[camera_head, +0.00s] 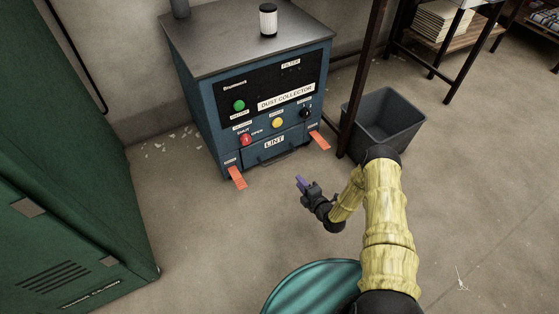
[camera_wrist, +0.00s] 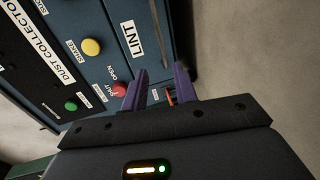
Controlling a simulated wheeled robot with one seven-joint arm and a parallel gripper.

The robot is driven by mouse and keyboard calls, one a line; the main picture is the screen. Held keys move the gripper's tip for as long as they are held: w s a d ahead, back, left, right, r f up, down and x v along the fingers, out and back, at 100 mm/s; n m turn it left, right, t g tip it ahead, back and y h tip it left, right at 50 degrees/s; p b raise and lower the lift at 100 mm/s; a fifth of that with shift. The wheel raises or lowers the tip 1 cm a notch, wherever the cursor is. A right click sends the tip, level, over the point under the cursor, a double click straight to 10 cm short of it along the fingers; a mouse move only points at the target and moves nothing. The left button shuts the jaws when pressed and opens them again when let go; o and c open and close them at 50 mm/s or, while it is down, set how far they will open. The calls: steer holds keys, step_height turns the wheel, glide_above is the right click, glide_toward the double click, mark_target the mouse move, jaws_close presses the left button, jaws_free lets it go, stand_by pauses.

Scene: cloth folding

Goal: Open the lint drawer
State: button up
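The lint drawer (camera_head: 272,145) is a blue front labelled LINT, low on the dust collector, with a handle along its lower edge; it looks closed. In the wrist view the LINT label (camera_wrist: 133,40) shows at the top, turned sideways. My gripper (camera_head: 301,183) is in front of the cabinet and below the drawer, apart from it in the head view. In the wrist view its two purple fingers (camera_wrist: 160,85) stand apart with nothing seen between them but the cabinet behind. The handle is hard to make out in the wrist view.
The blue dust collector (camera_head: 205,110) has a red knob (camera_head: 246,140), yellow (camera_head: 278,123) and green (camera_head: 239,105) buttons. Orange tabs (camera_head: 237,177) (camera_head: 319,140) stick out on both sides of the drawer. A grey bin (camera_head: 385,118) and dark post stand at right.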

mark_target(280, 159)
steer(key=b+x, duration=1)
steer(key=x, duration=0.7)
steer(key=shift+w+a+f, duration=0.1)
steer(key=shift+w+a, duration=0.05)
jaws_close()
